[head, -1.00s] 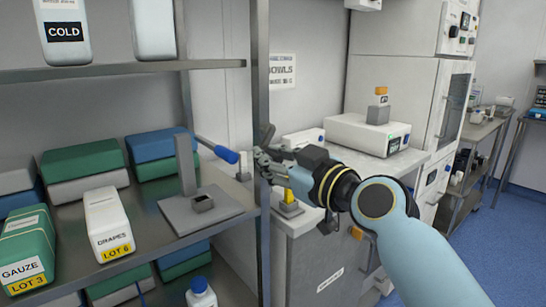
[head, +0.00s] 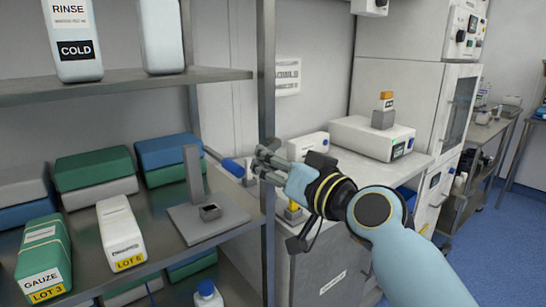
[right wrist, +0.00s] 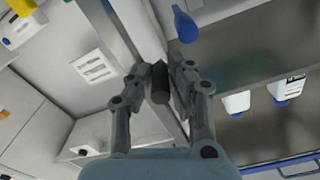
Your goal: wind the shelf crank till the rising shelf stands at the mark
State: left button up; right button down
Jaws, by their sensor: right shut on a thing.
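My right gripper (head: 262,163) is at the front post of the rack. In the right wrist view, my gripper (right wrist: 160,85) has its fingers closed around a short dark cylindrical grip (right wrist: 160,85), which looks like the crank's handle. The crank's arm and hub are hidden. A grey plate with an upright post (head: 194,175) and a small square socket sits on the middle shelf (head: 165,250). I cannot make out a mark. My left gripper is out of view.
The rack post (head: 267,80) stands close beside the fingers. A carton labelled LOT 6 (head: 120,235), a green gauze pack (head: 43,262) and several stacked boxes stand on the left. A bench (head: 300,215) with white devices is behind my right arm.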

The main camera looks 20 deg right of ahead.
aim_at(270, 145)
notch_tip(270, 145, up, 2)
jog(key=m+p, duration=0.2)
jog(key=m, duration=0.1)
jog(key=shift+a+m, duration=0.1)
jog(key=shift+m, duration=0.2)
jog(key=shift+r+m+p, duration=0.3)
jog(key=shift+m+p, duration=0.35)
jog(key=shift+m, duration=0.2)
jog(key=shift+r+m+p, duration=0.25)
jog(key=shift+m+p, duration=0.35)
jog(key=shift+m, duration=0.25)
jog(key=c, duration=1.2)
grip_release()
jog(key=shift+c, duration=0.2)
jog(key=shift+f, duration=0.1)
